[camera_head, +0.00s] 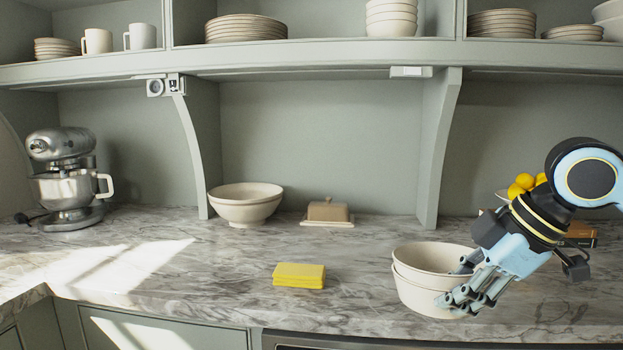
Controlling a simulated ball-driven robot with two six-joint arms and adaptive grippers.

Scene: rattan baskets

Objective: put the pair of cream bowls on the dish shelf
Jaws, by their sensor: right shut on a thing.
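A pair of cream bowls (415,283), one nested in the other, stands on the marble counter near its front edge, right of centre. My right gripper (463,287) comes in from the right and is shut on the right side of these bowls, with fingers at the rim and outside wall. The fingers hide part of that side. Another stack of cream bowls (245,206) stands further back, left of centre. The dish shelf (330,57) runs along the top and holds plates (246,28) and stacked bowls (391,19). My left gripper is not in view.
Yellow sponges (299,275) lie mid-counter. A covered butter dish (327,213) is behind them. A stand mixer (66,180) is at the left. Lemons (524,184) sit behind my right arm. Brackets (437,150) support the shelf. Shelf room shows between plates and bowls.

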